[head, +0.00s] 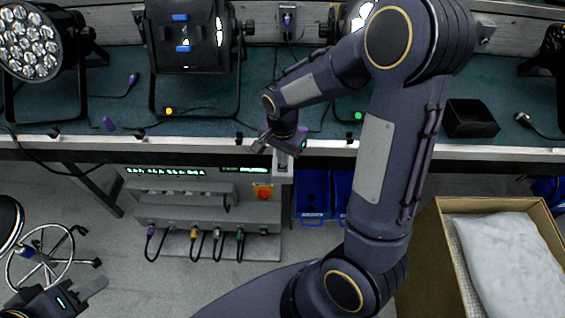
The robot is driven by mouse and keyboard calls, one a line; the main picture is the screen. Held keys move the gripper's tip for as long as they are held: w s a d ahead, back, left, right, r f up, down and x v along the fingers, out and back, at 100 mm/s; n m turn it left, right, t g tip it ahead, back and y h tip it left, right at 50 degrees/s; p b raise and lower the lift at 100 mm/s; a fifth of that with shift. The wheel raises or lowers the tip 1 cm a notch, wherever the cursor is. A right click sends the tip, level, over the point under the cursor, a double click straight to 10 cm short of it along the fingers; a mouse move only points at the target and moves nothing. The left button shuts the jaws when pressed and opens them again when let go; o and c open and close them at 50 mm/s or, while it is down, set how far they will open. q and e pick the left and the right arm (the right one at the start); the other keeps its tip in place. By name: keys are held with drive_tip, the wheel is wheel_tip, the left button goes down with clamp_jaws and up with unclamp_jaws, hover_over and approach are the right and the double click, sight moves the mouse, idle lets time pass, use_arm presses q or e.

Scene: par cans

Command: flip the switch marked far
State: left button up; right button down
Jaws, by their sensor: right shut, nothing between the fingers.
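I cannot make out a label reading "far" on any switch. Small dark fittings sit along the bench's front edge, one (239,136) left of my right gripper and another (350,137) to its right; I cannot tell whether they are switches. My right gripper (260,145) is shut and empty at the bench edge, above a pale upright panel (283,168) that it partly hides. I cannot tell whether it touches anything. My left gripper (92,288) is low at the bottom left, away from the bench; its jaw opening is unclear.
Par cans (40,45) stand along the bench (70,95), one (190,40) at the back middle. A grey unit (170,190) with a red button (263,192) and plugged cables is below. Blue bins (312,195), a carton (440,235) and a wheeled stool (40,260) stand lower.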

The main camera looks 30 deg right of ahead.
drive_tip(key=shift+f+b, duration=0.75)
drive_tip(key=shift+f, duration=0.15)
idle(0.7)
drive_tip(key=shift+r, duration=0.15)
wheel_tip(320, 180, up, 7)
drive_tip(key=p, duration=0.5)
drive_tip(key=shift+p, duration=0.4)
drive_tip(key=s+a+r+n+t+y, duration=0.2)
drive_tip(key=s+r+n, duration=0.3)
drive_tip(key=s, duration=0.3)
drive_tip(key=s+a+r+n+t+y, duration=0.1)
drive_tip(key=s+a+r+n+t, duration=0.1)
drive_tip(key=s+r+n, duration=0.3)
drive_tip(key=s+r+t, duration=0.1)
drive_tip(key=s+r, duration=0.2)
drive_tip(key=s, duration=0.1)
drive_tip(key=shift+r+n+t+y, duration=0.15)
drive_tip(key=shift+n+t+y, duration=0.15)
drive_tip(key=shift+n+y, duration=0.1)
